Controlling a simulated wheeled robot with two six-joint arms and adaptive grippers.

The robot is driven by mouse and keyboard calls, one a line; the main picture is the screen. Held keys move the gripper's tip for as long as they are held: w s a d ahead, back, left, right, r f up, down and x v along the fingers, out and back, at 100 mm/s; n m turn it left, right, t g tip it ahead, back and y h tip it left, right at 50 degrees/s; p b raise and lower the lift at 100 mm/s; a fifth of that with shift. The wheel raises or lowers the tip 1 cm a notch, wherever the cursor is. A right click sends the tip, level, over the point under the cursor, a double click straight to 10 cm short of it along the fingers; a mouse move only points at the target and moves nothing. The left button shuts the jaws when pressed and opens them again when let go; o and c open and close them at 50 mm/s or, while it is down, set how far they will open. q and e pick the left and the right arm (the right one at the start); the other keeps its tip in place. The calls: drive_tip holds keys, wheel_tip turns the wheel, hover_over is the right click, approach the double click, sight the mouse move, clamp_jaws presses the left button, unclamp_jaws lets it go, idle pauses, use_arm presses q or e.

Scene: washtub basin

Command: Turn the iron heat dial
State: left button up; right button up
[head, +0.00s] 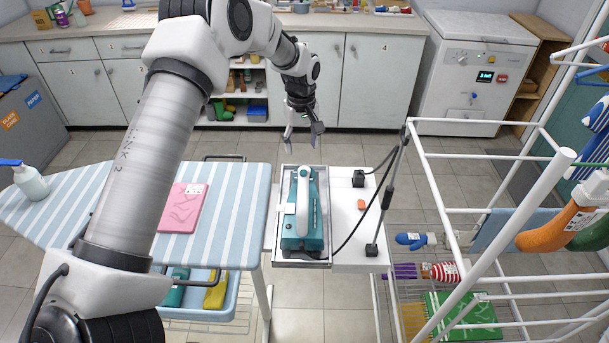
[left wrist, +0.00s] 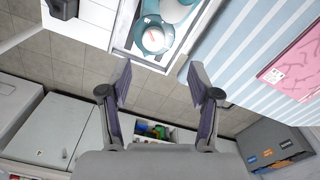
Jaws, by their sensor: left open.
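A teal iron (head: 314,235) with a white handle lies in a grey tray (head: 331,258) on the white end of the ironing board. Its teal and white end also shows at the top of the left wrist view (left wrist: 150,22). A pale round part with a red mark (left wrist: 154,34) sits on that end; I cannot tell for sure that it is the heat dial. My left gripper (head: 302,139) is open and empty, beyond the iron's far end and apart from it. Its two spread fingers (left wrist: 160,88) show in the left wrist view. My right gripper is out of view.
A striped ironing board (head: 110,190) with a pink cloth (head: 182,207) lies left of the iron. A black cord on a stand (head: 392,190) rises to its right. A white drying rack (head: 430,180) stands further right. Cabinets (head: 382,85) line the back; the floor before them is clear.

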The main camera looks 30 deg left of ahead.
sight(305, 168)
use_arm(q)
drive_tip(key=shift+w+f, duration=0.25)
drive_tip(key=shift+f, duration=0.55)
drive_tip(key=shift+w+f+p, duration=0.25)
drive_tip(key=shift+w+f, duration=0.1)
drive_tip(key=shift+f, duration=0.2)
drive_tip(key=shift+w+f+p, duration=0.2)
drive_tip(key=shift+w+f, duration=0.1)
drive_tip(key=shift+f, duration=0.25)
drive_tip(key=f, duration=0.1)
drive_tip(key=f+p, duration=0.1)
drive_tip(key=f, duration=0.1)
drive_tip(key=s+f, duration=0.1)
drive_tip(key=f, duration=0.1)
drive_tip(key=shift+p, duration=0.35)
drive_tip(key=shift+w+f, duration=0.2)
drive_tip(key=shift+f, duration=0.1)
drive_tip(key=shift+w+f, duration=0.15)
drive_tip(key=shift+w, duration=0.05)
drive_tip(key=shift+s, duration=0.15)
drive_tip(key=c, duration=1.2)
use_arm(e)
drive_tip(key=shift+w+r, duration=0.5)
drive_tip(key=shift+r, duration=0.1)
